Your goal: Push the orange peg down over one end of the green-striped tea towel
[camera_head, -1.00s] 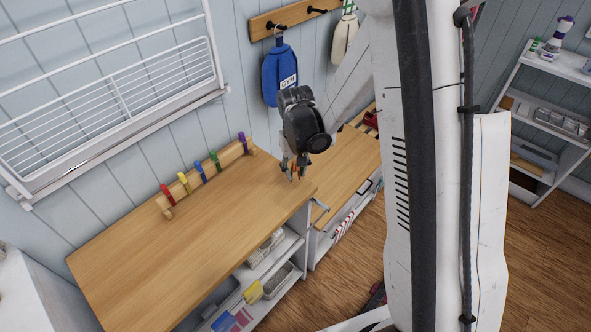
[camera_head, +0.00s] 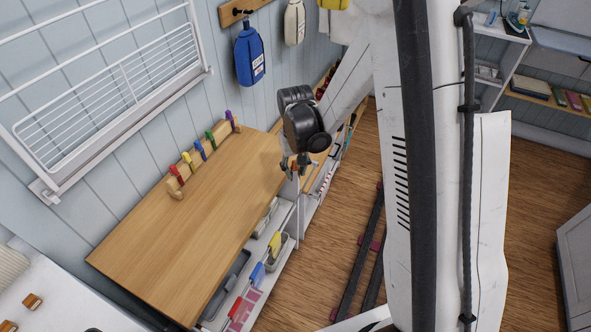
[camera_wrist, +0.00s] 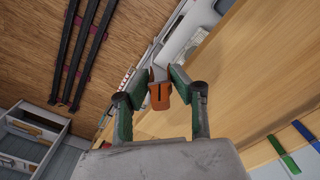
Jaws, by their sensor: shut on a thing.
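The orange peg (camera_wrist: 160,97) is held between the green-padded fingers of my gripper (camera_wrist: 159,88) in the wrist view. In the head view my gripper (camera_head: 295,165) hangs near the right end of the wooden worktop, with a bit of the orange peg (camera_head: 284,163) showing at its tips. I cannot tell its exact height above the worktop. I cannot make out the green-striped tea towel in either current view.
The wooden worktop (camera_head: 190,235) is clear except for a rack of coloured pegs (camera_head: 203,150) along its back edge. Below are shelves with bins. A wire drying rack (camera_head: 100,95) and a blue bottle-shaped bag (camera_head: 249,56) are on the wall. Dark rails (camera_head: 360,255) lie on the floor.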

